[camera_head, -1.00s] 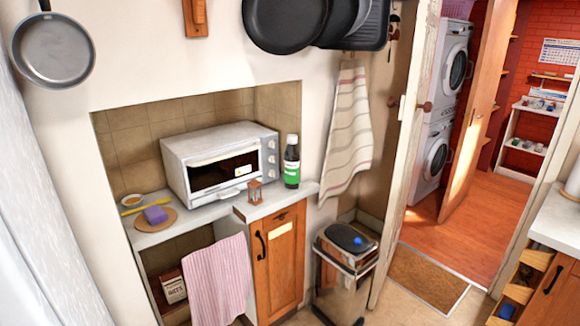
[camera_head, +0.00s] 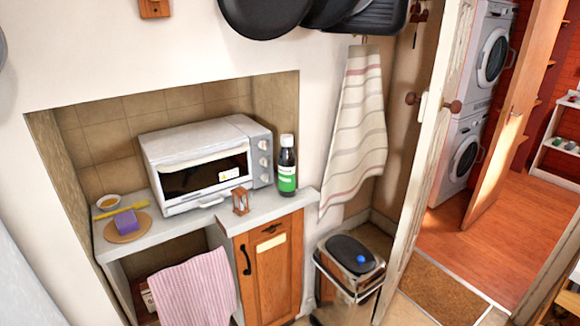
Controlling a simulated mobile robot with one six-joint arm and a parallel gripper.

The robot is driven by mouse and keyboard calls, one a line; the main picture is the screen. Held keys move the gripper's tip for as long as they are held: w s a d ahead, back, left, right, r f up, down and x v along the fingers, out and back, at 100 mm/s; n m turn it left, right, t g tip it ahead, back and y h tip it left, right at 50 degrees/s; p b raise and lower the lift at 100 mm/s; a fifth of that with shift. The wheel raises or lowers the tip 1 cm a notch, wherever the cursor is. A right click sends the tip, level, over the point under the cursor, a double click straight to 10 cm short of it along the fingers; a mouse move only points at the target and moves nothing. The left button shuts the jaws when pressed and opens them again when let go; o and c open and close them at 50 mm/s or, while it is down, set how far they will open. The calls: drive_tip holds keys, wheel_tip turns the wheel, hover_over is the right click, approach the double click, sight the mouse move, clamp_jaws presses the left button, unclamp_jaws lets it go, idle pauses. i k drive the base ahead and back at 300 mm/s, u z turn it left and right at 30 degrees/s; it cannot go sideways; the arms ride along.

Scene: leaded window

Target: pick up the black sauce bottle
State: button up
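The black sauce bottle (camera_head: 287,166) stands upright on the counter, just right of the toaster oven. It is dark with a white cap and a green and white label. A small wooden hourglass (camera_head: 240,201) stands in front and to its left. My gripper is not in view.
The white toaster oven (camera_head: 203,165) fills the middle of the counter (camera_head: 262,211). A purple sponge (camera_head: 125,221) lies on a round board at the left. A striped towel (camera_head: 357,125) hangs right of the bottle. A bin (camera_head: 350,263) stands below on the floor.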

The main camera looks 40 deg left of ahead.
sight(288, 161)
drive_tip(key=i, duration=2.1)
drive_tip(key=u, duration=0.35)
drive_tip(key=k, duration=0.2)
drive_tip(key=u, duration=3)
